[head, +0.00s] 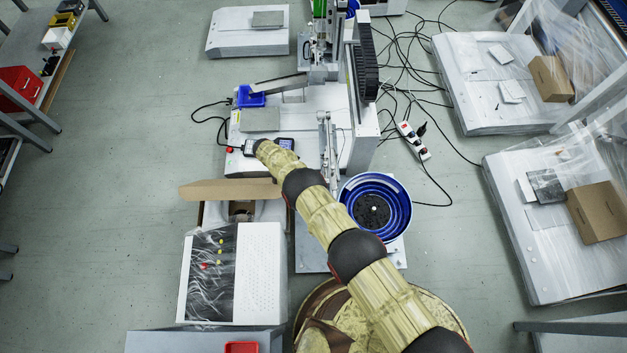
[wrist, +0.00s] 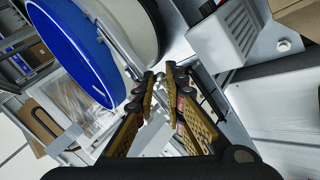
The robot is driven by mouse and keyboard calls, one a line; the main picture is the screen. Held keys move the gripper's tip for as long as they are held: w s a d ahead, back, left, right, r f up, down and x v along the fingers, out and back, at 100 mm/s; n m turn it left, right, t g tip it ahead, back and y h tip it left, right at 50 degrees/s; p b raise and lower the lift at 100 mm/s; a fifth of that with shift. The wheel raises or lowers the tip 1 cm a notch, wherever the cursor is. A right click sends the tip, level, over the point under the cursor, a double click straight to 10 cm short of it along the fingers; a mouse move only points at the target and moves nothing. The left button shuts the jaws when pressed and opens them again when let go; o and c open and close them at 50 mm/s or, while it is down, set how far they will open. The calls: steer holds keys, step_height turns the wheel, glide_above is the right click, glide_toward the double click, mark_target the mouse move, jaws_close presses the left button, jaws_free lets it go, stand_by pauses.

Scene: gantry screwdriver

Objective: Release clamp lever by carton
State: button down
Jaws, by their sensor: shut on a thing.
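In the wrist view my gripper (wrist: 161,82) has its two yellow-brown fingers close together, with dark tips nearly meeting around a small part. That part, seemingly the clamp lever, is mostly hidden by the fingertips and too small to see its shape or angle. In the head view my arm reaches up and left past the blue bowl, and its fingers are hidden from that side. The carton (head: 230,189) lies open left of my arm, with a brown flap spread across its top. Brown cardboard (wrist: 300,18) shows at the upper right of the wrist view.
A round blue bowl feeder (head: 403,212) stands right of my arm; a large blue bowl (wrist: 68,40) fills the wrist view's left. A white machine (head: 262,265) is below the carton. Cables and a power strip (head: 414,140) lie on the floor.

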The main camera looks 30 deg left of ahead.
stand_by(0.5)
steer(key=c, duration=1.8)
jaws_free()
steer(key=v, duration=1.2)
steer(key=shift+w, duration=0.15)
